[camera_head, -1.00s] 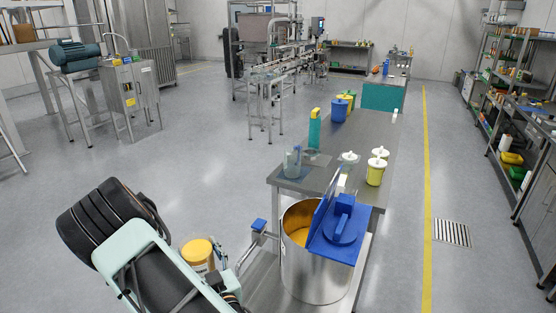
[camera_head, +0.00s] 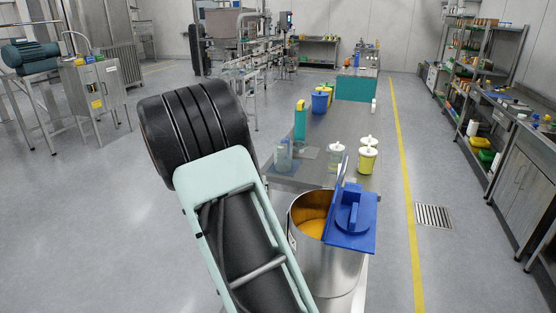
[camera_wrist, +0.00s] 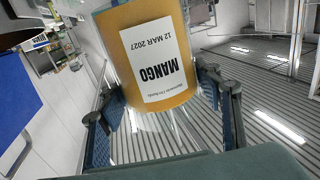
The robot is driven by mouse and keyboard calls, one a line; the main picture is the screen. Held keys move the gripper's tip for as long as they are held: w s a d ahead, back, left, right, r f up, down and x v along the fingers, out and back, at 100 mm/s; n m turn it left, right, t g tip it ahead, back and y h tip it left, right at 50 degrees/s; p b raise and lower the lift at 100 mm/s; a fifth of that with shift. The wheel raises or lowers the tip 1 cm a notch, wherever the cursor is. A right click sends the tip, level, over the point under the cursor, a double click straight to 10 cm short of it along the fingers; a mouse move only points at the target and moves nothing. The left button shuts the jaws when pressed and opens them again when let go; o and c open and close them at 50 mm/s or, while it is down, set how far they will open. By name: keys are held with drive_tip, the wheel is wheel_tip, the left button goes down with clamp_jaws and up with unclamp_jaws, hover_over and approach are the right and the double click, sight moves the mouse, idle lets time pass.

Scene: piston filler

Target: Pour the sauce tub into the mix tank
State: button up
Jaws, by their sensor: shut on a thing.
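The sauce tub (camera_wrist: 120,50) is in the wrist view, orange with a white label reading MANGO, upside down in the picture. My gripper (camera_wrist: 162,98) has one finger on each side of the tub and is shut on it. In the head view my arm hides both gripper and tub. The mix tank (camera_head: 330,262) is a round steel vessel in the head view, just right of my arm. Orange contents (camera_head: 314,228) show inside it.
A blue panel (camera_wrist: 22,90) fills the wrist view's left edge. Floor right of the tank is clear.

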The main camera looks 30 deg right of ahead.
drive_tip(key=d+r+m+g+h+b, duration=0.2)
drive_tip(key=d+r+m+g+h, duration=0.15)
drive_tip(key=d+r, duration=0.5)
drive_tip(key=s+d+f+m+b, duration=0.5)
drive_tip(key=f+m+b, duration=0.3)
drive_tip(key=m+b, duration=0.4)
drive_tip(key=b, duration=0.3)
drive_tip(key=shift+d+f, duration=0.15)
idle(1.4)
drive_tip(key=shift+s+d+f+m+h+b, duration=0.15)
drive_tip(key=shift+m+b, duration=0.45)
drive_tip(key=shift+b, duration=0.45)
drive_tip(key=shift+s+d+f+m+b, duration=0.15)
drive_tip(key=shift+m+b, duration=0.4)
drive_tip(key=shift+b, duration=0.5)
drive_tip(key=shift+f+m+h+b, duration=0.15)
drive_tip(key=shift+m+b, duration=0.45)
drive_tip(key=shift+b, duration=0.45)
drive_tip(key=shift+s+d+f+m+b, duration=0.25)
drive_tip(key=shift+m+b, duration=0.6)
drive_tip(key=shift+b, duration=0.65)
drive_tip(key=shift+s+d+f+m+b, duration=0.15)
drive_tip(key=shift+f+m+b, duration=0.25)
drive_tip(key=shift+m+b, duration=0.8)
drive_tip(key=shift+s+d+f+m+b, duration=0.15)
drive_tip(key=shift+s+f+m+b, duration=0.3)
drive_tip(key=shift+b, duration=1.35)
